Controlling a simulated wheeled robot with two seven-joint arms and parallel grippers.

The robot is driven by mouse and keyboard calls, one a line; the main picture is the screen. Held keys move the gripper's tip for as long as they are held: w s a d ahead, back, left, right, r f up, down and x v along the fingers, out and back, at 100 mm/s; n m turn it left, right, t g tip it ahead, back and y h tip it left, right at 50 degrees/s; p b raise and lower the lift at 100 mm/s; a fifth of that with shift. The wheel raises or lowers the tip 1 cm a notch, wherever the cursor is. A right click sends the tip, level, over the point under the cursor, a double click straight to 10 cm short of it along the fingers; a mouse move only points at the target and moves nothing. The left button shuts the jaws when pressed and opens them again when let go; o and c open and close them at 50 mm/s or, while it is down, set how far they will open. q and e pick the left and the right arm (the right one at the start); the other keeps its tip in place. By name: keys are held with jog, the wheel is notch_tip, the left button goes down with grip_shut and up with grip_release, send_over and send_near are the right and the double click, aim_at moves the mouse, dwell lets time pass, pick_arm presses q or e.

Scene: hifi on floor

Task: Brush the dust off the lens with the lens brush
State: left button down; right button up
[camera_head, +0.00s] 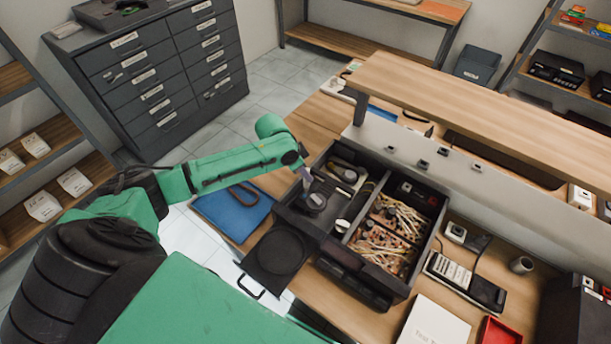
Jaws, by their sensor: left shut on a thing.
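My left gripper (307,179) is at the end of the green arm, over the left part of an open black case (438,216) on the wooden bench. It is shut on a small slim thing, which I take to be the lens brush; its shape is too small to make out. Just below the fingertips is a small dark round part (316,202), which looks like the lens, in the case's left section. I cannot tell whether the held thing touches it. Dust is too fine to see. My right gripper is not in view.
The case's right section holds tangled pale wires (385,250). A black panel with a round disc (277,252) is at its front left. A blue mat (232,212) lies left, a dark handset (466,283) and white booklet (435,324) right. A raised wooden shelf (480,120) stands behind.

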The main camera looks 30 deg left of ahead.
pick_arm(q)
jog(key=shift+r, duration=4.95)
